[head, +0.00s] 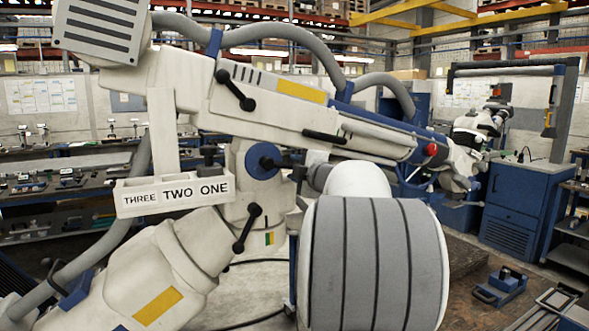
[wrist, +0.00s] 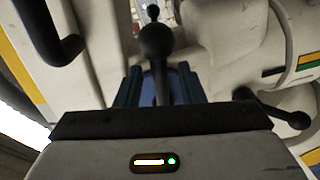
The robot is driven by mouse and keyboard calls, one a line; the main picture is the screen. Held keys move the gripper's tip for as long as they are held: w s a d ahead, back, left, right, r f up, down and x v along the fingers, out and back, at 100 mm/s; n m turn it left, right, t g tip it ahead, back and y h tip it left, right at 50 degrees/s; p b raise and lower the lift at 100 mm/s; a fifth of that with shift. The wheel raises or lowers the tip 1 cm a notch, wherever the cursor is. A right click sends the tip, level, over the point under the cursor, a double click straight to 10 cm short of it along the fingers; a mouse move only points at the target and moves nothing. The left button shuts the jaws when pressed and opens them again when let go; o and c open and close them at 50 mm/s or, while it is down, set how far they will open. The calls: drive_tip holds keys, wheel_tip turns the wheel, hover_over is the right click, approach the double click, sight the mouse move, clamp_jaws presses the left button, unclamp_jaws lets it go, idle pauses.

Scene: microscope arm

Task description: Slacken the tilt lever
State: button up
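A black lever with a ball knob (wrist: 157,42) stands between my fingers in the wrist view, in front of a blue hub. The blue hub (head: 262,160) shows in the head view on the side of the white microscope arm (head: 290,107). No label marks which lever is the tilt lever. My gripper (wrist: 160,86) has its two dark blue fingers apart, one on each side of the lever's stem, with gaps visible. In the head view my gripper (head: 297,167) is small and dark beside the hub, and its fingertips are hard to make out.
Other black levers sit above the hub (head: 235,90) and below it (head: 247,228). A black handle (head: 325,137) lies along the beam. A tray lettered THREE TWO ONE (head: 172,193) is at left. Grey hoses run overhead. Blue cabinets (head: 520,208) stand at right.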

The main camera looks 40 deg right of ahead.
drive_tip(key=s, duration=0.6)
drive_tip(key=shift+a+r+b, duration=0.2)
drive_tip(key=shift+a+b, duration=0.15)
drive_tip(key=shift+a, duration=0.1)
drive_tip(key=s+a+f+m+g+h, duration=0.2)
drive_tip(key=s+a+f+m+g, duration=0.1)
drive_tip(key=a+f+m, duration=0.4)
drive_tip(key=s+a+f+m+g+h, duration=0.1)
drive_tip(key=s+a+f+m+g, duration=0.15)
drive_tip(key=a+f+m, duration=0.4)
drive_tip(key=s+a+f+g+y, duration=0.5)
drive_tip(key=s+a+f+g, duration=0.3)
drive_tip(key=s+a+f, duration=0.7)
drive_tip(key=s+a, duration=0.2)
drive_tip(key=a, duration=0.2)
drive_tip(key=shift+f+m+g, duration=0.15)
drive_tip(key=shift+m+g, duration=0.2)
